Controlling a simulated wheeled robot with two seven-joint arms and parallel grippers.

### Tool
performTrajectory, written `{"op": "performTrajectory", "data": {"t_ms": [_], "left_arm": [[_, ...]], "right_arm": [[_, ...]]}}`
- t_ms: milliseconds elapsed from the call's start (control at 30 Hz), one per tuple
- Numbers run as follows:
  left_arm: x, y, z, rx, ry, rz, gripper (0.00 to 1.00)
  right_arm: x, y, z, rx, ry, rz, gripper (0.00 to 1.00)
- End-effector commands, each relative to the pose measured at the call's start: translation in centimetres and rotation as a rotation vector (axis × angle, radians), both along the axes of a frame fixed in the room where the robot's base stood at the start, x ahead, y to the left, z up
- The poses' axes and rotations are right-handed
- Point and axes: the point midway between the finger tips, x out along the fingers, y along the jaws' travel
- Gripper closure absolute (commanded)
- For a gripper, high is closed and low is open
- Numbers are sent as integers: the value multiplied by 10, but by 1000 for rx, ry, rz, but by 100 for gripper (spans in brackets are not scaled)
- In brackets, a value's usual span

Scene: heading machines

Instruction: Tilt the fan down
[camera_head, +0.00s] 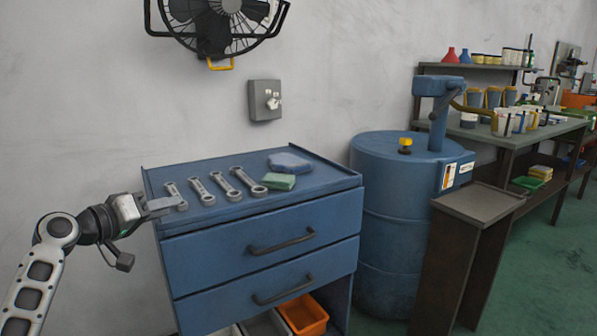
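The fan (212,22) is a black wire-caged wall fan at the top of the head view, cut off by the upper edge. A yellow handle (220,65) sticks out under its cage. My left gripper (172,205) is at the left, by the left front corner of the blue cabinet top. It is well below the fan and touches nothing on it. Its fingers are seen edge-on, so I cannot tell whether they are open or shut. My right gripper is not in view.
The blue drawer cabinet (262,224) carries several wrenches (229,184), a green sponge (278,181) and a blue cloth (289,162). A grey switch box (264,100) is on the wall. A blue barrel (385,215) stands right of the cabinet.

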Motion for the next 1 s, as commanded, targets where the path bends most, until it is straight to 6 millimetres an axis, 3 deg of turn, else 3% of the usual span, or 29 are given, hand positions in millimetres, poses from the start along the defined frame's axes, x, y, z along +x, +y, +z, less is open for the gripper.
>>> {"op": "performTrajectory", "data": {"t_ms": [33,100,200,300,400,500,600,700,833,1000], "left_arm": [[-12,-14,-34,52,45,8,66],[-33,-29,-80,137,87,26,66],[-76,-53,-139,257,133,40,66],[-131,-76,-183,366,160,43,66],[-191,-98,-209,461,171,39,66],[-249,-116,-218,538,167,35,66],[-295,-129,-214,595,156,33,66],[-326,-136,-207,634,146,34,66],[-344,-140,-201,661,136,35,66],[-347,-141,-200,668,132,35,66]], "right_arm": [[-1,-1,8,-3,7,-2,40],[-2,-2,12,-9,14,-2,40],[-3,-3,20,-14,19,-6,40],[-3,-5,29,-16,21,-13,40],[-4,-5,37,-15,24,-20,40],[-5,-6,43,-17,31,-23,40],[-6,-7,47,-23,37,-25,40],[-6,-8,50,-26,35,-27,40],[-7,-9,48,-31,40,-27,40],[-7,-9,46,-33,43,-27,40]]}}
